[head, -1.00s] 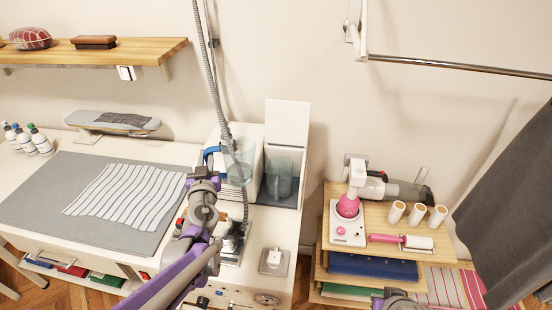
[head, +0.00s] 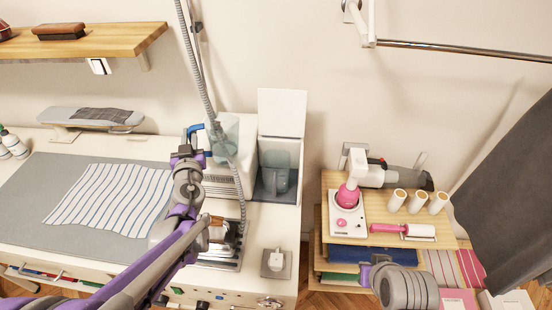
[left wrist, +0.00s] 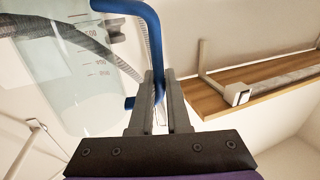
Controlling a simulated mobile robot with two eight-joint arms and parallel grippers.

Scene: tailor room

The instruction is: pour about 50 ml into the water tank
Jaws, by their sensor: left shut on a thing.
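A clear measuring jug (head: 224,140) with a blue handle (head: 194,129) is held up in front of the white steam station, left of its open lid. In the left wrist view the jug (left wrist: 75,75) shows printed volume marks; its water level is hard to make out. My left gripper (head: 187,152) is shut on the blue handle, and in the left wrist view its fingers (left wrist: 158,105) close around it. The jug looks roughly upright. The grey see-through water tank (head: 279,178) stands in its bay under the raised lid, right of the jug and apart from it. My right gripper is out of view.
A grey hose (head: 201,75) hangs down close to the jug. The white lid (head: 282,113) stands upright behind the tank. A grey mat with striped cloth (head: 110,200) lies at left. A wooden shelf unit (head: 325,225) with a pink-and-white device stands at right.

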